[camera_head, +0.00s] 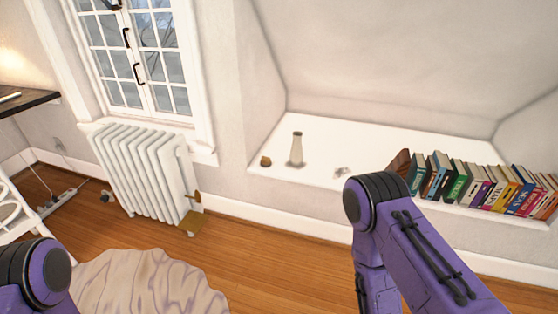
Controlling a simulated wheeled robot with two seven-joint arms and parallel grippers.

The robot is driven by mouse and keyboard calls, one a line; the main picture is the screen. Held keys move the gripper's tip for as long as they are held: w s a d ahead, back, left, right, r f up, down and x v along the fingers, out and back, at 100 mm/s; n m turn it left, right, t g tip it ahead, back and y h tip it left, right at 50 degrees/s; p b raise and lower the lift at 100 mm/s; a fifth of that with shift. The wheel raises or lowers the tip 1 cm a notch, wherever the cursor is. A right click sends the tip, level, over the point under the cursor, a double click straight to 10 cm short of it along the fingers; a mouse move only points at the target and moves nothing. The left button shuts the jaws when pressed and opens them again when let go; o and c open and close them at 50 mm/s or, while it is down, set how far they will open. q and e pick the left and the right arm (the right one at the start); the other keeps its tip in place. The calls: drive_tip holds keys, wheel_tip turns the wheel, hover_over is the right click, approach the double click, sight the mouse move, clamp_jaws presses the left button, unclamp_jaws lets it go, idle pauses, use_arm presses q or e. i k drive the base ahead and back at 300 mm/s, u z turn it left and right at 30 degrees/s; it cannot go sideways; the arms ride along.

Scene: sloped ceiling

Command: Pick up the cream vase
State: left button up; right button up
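Only a part of my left arm shows in the lower left corner. Neither gripper shows in this view.
A small brown object (265,161) lies left of the vase, and a small grey-white item (341,172) lies to its right. A row of books (480,187) fills the ledge's right part. A white radiator (145,170) stands at left, near a round rug (145,283).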

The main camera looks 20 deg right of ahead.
sight(295, 155)
drive_tip(key=z, duration=0.75)
drive_tip(key=i, duration=0.6)
drive_tip(key=z, duration=1.05)
drive_tip(key=i, duration=0.85)
drive_tip(key=u, duration=0.5)
drive_tip(key=i, duration=0.8)
drive_tip(key=u, duration=0.7)
